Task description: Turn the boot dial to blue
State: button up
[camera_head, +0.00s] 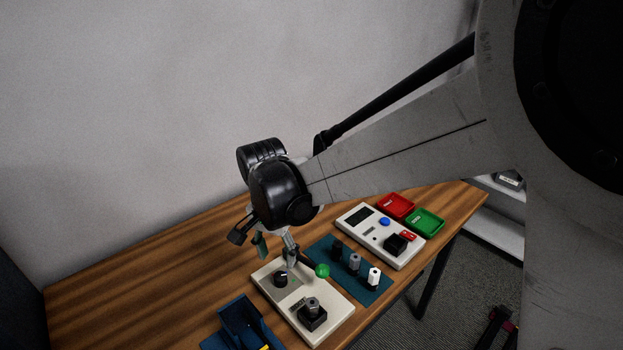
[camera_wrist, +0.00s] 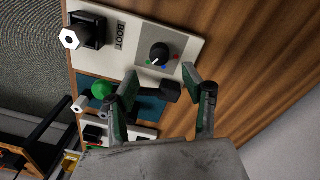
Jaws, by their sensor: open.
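The boot dial is a round black knob with a light pointer on a pale panel marked BOOT (camera_wrist: 120,36). It shows in the head view (camera_head: 281,278) and the wrist view (camera_wrist: 159,53). Red, blue and green dots surround it in the wrist view. The blue dot (camera_wrist: 164,67) lies just below the knob there. In the head view, my gripper (camera_head: 276,252) is just above the dial panel.
A green ball (camera_head: 322,270) and a dark bar-like piece (camera_wrist: 171,92) are close to my fingers. A black socket with a grey plug (camera_head: 312,306) shares the panel. Beyond are a teal mat (camera_head: 326,248) with several plugs, a second panel (camera_head: 350,216), and red (camera_head: 397,205) and green (camera_head: 426,222) trays.

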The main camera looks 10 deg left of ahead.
aim_at(280, 275)
notch_tip(280, 275, down, 7)
jog(key=shift+d+f, duration=0.1)
jog(key=shift+d, duration=0.05)
dwell(0.4)
grip_shut()
